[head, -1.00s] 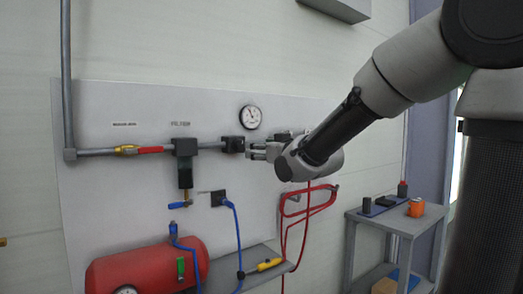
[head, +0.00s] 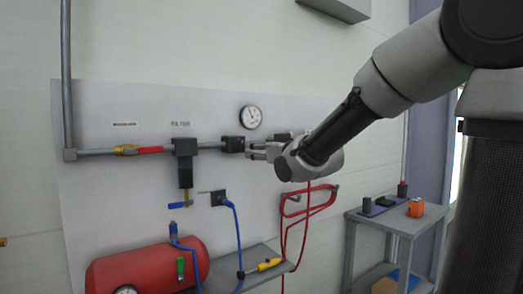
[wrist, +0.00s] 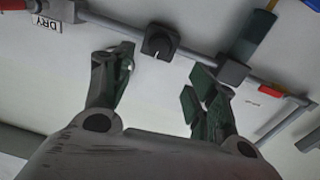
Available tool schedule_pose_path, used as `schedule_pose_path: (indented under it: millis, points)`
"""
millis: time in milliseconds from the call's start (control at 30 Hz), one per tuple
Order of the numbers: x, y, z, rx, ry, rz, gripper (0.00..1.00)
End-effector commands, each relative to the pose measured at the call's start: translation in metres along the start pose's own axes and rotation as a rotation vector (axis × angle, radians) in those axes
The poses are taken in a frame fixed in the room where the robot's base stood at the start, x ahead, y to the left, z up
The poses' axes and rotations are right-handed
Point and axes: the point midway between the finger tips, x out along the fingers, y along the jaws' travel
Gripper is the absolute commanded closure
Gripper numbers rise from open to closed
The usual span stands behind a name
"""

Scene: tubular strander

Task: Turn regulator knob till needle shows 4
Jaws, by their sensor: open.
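The regulator (head: 234,144) is a dark block on the pipe, left of my gripper (head: 257,151) in the head view. In the wrist view its round dark knob (wrist: 160,42) carries a white mark and lies beyond the gap between the fingers. My gripper (wrist: 163,66) is open and empty, and I see no contact with the knob. The round white pressure gauge (head: 250,117) sits just above the regulator. Its dark needle seems to lean to the upper left, but the numbers are too small to read. In the wrist view the left finger mostly hides the gauge.
The filter (head: 186,170) hangs from the pipe on the left. A blue hose (head: 238,232) and a red hose (head: 305,205) hang below. A red tank (head: 150,266) stands at the lower left, beside a grey shelf (head: 262,252). A small table (head: 400,222) stands at right.

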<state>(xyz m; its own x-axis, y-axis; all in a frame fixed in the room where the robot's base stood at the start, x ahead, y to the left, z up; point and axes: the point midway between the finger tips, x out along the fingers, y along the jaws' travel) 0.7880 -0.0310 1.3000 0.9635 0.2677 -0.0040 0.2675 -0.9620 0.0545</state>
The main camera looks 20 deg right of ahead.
Motion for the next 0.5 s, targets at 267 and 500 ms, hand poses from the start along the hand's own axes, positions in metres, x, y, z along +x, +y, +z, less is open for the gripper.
schedule_pose_path:
  millis: [267, 500]
  points:
    - [0.0, 0.0, 0.0, 0.0, 0.0, 0.0, 0.42]
    - [0.032, 0.005, 0.004, 0.045, 0.001, -0.033, 0.43]
